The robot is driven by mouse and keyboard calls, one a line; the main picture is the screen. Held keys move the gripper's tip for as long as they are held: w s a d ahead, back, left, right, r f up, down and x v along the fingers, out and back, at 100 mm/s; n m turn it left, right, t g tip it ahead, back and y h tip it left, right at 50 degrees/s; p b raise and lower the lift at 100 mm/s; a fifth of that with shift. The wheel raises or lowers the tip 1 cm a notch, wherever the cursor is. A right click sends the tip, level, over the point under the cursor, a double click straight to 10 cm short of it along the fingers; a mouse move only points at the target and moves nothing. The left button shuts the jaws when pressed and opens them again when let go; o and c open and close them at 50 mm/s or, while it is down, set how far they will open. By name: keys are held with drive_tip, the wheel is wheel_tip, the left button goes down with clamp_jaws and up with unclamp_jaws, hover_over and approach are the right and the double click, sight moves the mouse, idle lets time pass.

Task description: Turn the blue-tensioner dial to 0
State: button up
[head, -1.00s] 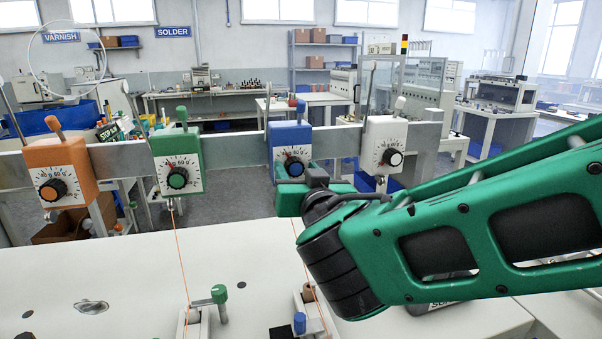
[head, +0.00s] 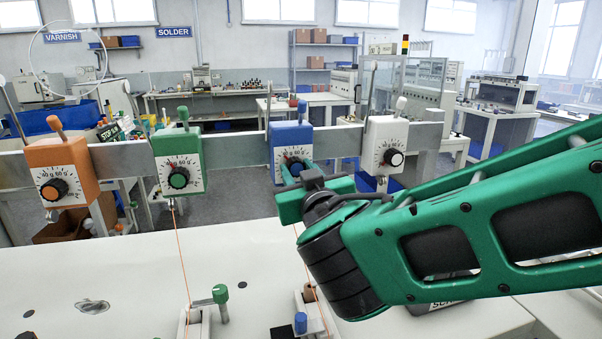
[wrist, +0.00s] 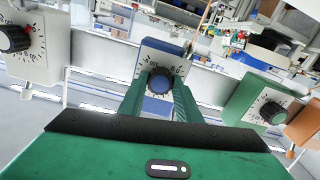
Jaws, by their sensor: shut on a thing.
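The blue tensioner (head: 290,138) hangs on the grey rail, third from the left in the head view, with a white scale plate and a round dial. In the wrist view its dial (wrist: 160,82) is a dark blue knob in front of the scale. My gripper (wrist: 159,92) has its two green fingers on either side of this dial, shut on it. In the head view my gripper (head: 293,170) reaches the plate's lower part and partly hides the dial. The scale numbers and pointer are too small to read surely.
The white tensioner (head: 390,145) stands close to the right on the same rail (head: 235,150). The green tensioner (head: 178,160) and orange tensioner (head: 60,175) are to the left. Below is a pale machine top (head: 120,270) with a green-topped lever (head: 220,295) and orange wires.

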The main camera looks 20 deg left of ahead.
drive_tip(key=n, duration=0.4)
drive_tip(key=shift+w+d+n, duration=0.15)
drive_tip(key=shift+d+n, duration=0.1)
drive_tip(key=shift+n, duration=0.05)
drive_tip(key=n, duration=0.4)
drive_tip(key=shift+n, duration=0.3)
drive_tip(key=n, duration=0.4)
drive_tip(key=shift+n, duration=0.3)
drive_tip(key=shift+f+n, duration=0.1)
drive_tip(key=shift+n, duration=2.2)
drive_tip(key=o, duration=1.1)
drive_tip(key=shift+c, duration=0.2)
drive_tip(key=shift+a, duration=0.1)
